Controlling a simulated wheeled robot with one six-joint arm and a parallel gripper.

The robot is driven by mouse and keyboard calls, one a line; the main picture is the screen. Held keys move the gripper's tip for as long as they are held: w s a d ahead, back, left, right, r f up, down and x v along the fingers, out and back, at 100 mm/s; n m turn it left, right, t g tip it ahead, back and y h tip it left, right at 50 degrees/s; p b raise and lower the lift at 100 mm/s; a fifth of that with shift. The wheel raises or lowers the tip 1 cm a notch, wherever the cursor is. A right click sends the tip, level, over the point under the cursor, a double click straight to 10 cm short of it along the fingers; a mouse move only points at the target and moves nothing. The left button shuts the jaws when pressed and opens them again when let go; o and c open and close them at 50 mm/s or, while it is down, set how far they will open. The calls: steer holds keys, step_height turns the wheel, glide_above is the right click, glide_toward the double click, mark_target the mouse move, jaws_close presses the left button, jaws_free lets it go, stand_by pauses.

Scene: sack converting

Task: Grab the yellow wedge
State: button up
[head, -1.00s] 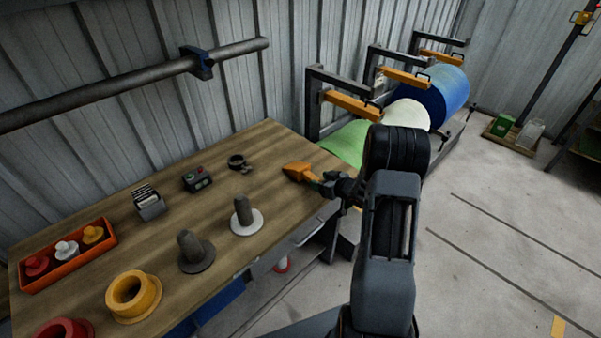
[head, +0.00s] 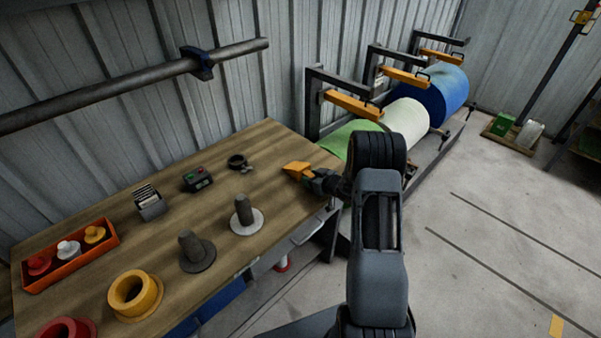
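The yellow wedge (head: 296,169), orange-yellow in this light, lies on the wooden workbench (head: 215,225) near its right end. My gripper (head: 309,179) reaches in from the right, low over the bench, and its fingers are at the wedge's right end. They hide that end of the wedge. The fingers are small and dark here, so I cannot tell whether they are open or closed on it.
A dark ring clamp (head: 238,162), a button box (head: 197,179) and a card holder (head: 149,203) stand left of the wedge. Two upright pegs (head: 243,213) (head: 192,250), a yellow flanged ring (head: 134,295) and an orange tray (head: 72,270) are further left. Rolls (head: 405,119) stand behind.

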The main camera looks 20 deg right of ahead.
jaws_close()
steer(key=shift+r, duration=0.1)
